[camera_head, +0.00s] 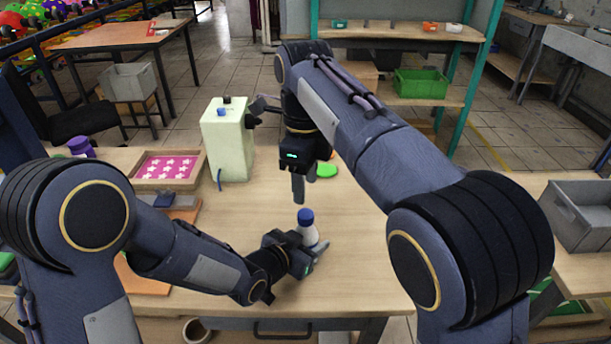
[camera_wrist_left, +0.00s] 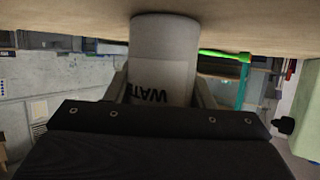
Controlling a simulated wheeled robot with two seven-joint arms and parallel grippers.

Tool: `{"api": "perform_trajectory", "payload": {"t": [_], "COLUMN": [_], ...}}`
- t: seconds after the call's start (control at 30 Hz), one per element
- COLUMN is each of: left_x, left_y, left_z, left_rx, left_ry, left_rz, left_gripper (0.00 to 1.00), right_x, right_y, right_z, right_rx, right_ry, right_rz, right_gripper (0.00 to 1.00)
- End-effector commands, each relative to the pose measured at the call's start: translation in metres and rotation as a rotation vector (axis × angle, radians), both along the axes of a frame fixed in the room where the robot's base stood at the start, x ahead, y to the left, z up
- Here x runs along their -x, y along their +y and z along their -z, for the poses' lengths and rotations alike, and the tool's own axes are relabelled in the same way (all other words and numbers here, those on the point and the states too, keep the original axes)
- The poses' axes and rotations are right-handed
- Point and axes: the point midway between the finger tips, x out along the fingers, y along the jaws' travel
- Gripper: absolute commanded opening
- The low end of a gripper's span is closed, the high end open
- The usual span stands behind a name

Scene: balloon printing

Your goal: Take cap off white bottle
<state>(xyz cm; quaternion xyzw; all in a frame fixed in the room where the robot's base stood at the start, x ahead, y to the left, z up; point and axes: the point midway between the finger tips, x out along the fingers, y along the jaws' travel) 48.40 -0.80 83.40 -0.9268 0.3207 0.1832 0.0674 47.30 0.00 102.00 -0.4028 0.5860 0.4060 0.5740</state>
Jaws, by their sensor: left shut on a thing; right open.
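The white bottle (camera_head: 308,235) stands upright on the wooden table, with its blue cap (camera_head: 306,215) on top. My left gripper (camera_head: 312,252) is shut on the lower part of the bottle from the left. In the left wrist view the white bottle (camera_wrist_left: 164,60) fills the space between the fingers, with dark lettering on its side; the picture is upside down and the cap is not seen there. My right gripper (camera_head: 299,188) is open and empty, pointing down above and slightly behind the bottle, apart from the cap.
A pale green box-shaped machine (camera_head: 228,145) stands at the back left of the table. A tray with a pink star-patterned sheet (camera_head: 167,168) lies left of it. A green object (camera_head: 327,170) lies behind my right gripper. The table right of the bottle is clear.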

Motion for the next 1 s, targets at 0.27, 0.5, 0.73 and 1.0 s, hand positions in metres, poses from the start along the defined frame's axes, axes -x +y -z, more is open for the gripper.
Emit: {"api": "perform_trajectory", "payload": {"t": [0.27,0.5,0.73,1.0], "left_x": [0.0,0.0,0.0,0.0], "left_y": [0.0,0.0,0.0,0.0], "left_z": [0.0,0.0,0.0,0.0], "left_rx": [0.001,0.001,0.001,0.001], "left_ry": [-0.001,-0.001,-0.001,-0.001], "left_rz": [0.0,0.0,0.0,0.0], "left_gripper": [0.0,0.0,0.0,0.0], "right_x": [0.0,0.001,0.001,0.0], "right_y": [0.0,0.0,0.0,0.0], "right_z": [-0.004,0.016,0.052,0.074], "right_rx": [-0.001,-0.001,-0.001,-0.003], "right_ry": [-0.016,-0.015,-0.015,-0.018], "right_rz": [0.391,0.436,0.434,0.433], "right_gripper": [0.47,0.47,0.47,0.47]}}
